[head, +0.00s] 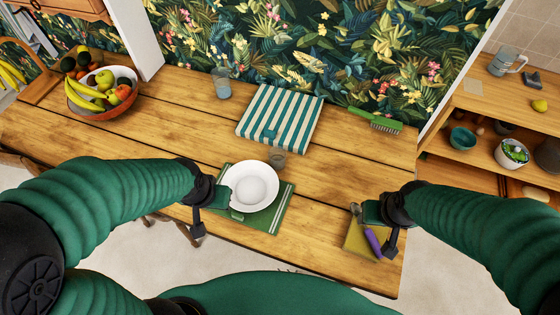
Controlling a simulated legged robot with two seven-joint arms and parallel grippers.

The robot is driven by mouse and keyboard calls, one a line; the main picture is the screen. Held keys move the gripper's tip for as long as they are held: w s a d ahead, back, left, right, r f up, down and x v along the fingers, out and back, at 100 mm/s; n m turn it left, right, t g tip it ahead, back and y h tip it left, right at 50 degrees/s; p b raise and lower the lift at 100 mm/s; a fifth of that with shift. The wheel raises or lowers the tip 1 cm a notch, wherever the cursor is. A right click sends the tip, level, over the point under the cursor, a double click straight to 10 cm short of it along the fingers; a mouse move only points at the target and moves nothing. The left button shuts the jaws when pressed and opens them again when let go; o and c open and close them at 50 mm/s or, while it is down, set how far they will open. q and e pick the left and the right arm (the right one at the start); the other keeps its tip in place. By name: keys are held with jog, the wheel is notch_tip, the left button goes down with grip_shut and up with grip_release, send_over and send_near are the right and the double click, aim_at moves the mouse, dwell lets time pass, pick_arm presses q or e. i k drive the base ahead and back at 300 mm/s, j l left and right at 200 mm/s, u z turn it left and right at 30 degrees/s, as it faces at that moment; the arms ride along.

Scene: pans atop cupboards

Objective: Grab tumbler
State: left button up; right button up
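Two clear glass vessels stand on the wooden table in the head view. A taller tumbler (221,84) stands at the back, near the leafy wall, and a small glass (277,158) stands just behind the white plate (252,186). My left gripper (211,203) is at the left edge of the plate, apart from both glasses. My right gripper (382,222) is at the table's front right, over a yellow napkin (357,240) and beside purple-handled cutlery (371,238). Neither glass is in a gripper. The finger gaps are hard to make out.
A fruit bowl (101,112) stands at the left. A striped cloth (280,117) lies at the middle back, and a green brush (376,121) at the back right. A green placemat (264,221) lies under the plate. Shelves (480,132) with dishes stand at the right. Bare wood surrounds the taller tumbler.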

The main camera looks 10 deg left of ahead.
aim_at(278, 155)
jog(key=i+j+u, duration=0.2)
jog(key=u, duration=0.2)
jog(key=i+j+u, duration=0.15)
jog(key=u, duration=0.25)
jog(key=i, duration=0.1)
